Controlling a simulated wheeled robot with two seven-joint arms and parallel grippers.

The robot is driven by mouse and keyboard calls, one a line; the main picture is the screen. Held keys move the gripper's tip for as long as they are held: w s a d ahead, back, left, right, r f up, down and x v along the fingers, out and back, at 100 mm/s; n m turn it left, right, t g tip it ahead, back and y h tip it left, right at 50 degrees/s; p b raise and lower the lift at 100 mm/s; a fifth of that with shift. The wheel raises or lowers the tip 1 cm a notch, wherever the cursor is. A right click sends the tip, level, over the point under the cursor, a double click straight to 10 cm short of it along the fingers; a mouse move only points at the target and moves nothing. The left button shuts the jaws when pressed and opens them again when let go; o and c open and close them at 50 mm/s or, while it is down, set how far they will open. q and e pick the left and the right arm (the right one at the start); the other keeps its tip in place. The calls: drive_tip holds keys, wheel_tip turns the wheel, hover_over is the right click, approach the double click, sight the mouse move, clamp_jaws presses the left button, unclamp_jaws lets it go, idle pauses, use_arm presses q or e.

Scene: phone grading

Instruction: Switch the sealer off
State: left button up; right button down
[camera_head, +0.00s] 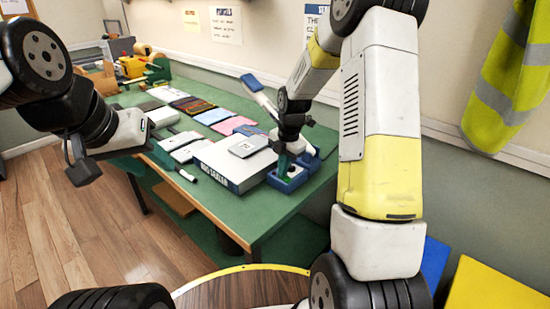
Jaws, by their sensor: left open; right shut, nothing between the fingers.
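A long pale grey box (222,179) with dark lettering on its front, likely the sealer, stands at the table's near right end. A small light pad or block (248,146) lies on top. A blue device with a green part (288,184) stands at its right end. A blue and white bar (262,98) slants up behind. My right gripper (284,162) points down, shut and empty, at the blue device; I cannot tell whether it touches. The switch cannot be made out. My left gripper (80,163) is open and empty, left of the table.
The green table (185,192) carries several phones or cloths (190,105) in a row, white pads (180,143) and a dark marker-like item (187,175). Orange and green equipment (132,68) stands at the far end. A yellow-edged round wooden surface (240,290) is in front.

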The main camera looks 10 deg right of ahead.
drive_tip(key=shift+a+f+g, duration=0.1)
drive_tip(key=shift+f+g, duration=0.2)
drive_tip(key=shift+s, duration=0.1)
drive_tip(key=shift+s+d, duration=0.55)
drive_tip(key=shift+s, duration=0.05)
drive_tip(key=shift+w+r, duration=0.1)
